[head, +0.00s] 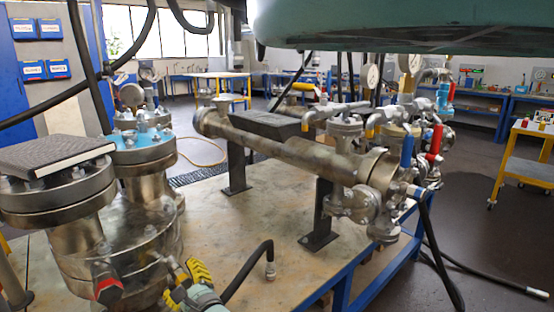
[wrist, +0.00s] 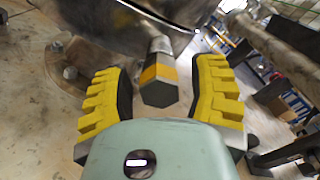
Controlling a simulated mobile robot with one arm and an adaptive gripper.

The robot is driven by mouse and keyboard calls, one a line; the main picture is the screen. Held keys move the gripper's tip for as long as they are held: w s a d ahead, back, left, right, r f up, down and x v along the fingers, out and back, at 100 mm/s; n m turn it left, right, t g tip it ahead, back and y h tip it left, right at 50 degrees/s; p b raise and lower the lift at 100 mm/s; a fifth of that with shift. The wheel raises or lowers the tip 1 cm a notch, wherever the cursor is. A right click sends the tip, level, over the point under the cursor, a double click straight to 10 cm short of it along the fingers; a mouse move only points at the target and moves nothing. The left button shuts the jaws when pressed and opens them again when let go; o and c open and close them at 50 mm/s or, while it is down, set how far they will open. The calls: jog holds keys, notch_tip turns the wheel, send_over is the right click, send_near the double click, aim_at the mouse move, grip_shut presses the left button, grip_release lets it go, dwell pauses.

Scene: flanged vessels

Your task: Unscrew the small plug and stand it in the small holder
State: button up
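The small plug (wrist: 160,92) shows in the wrist view as a dark grey hexagonal head with an orange band, on a short metal stub at the vessel's side. My gripper (wrist: 158,82) is open, with one yellow-padded finger on each side of the plug and visible gaps to both. In the head view my gripper (head: 186,284) is at the lower left, beside the large flanged vessel (head: 135,225). A larger hexagonal plug with a red band (head: 108,289) sits on the same vessel, to the left. I cannot make out the small holder in either view.
A dark book-like block (head: 55,153) lies on the left flange. A black hose (head: 250,266) ends on the bench top (head: 225,235) right of my gripper. A horizontal pipe assembly (head: 290,150) with valves and gauges stands behind. The bench top between is partly bare.

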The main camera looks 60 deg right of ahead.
jog(key=shift+s, duration=0.15)
jog(key=v, duration=1.2)
jog(key=shift+o, duration=0.4)
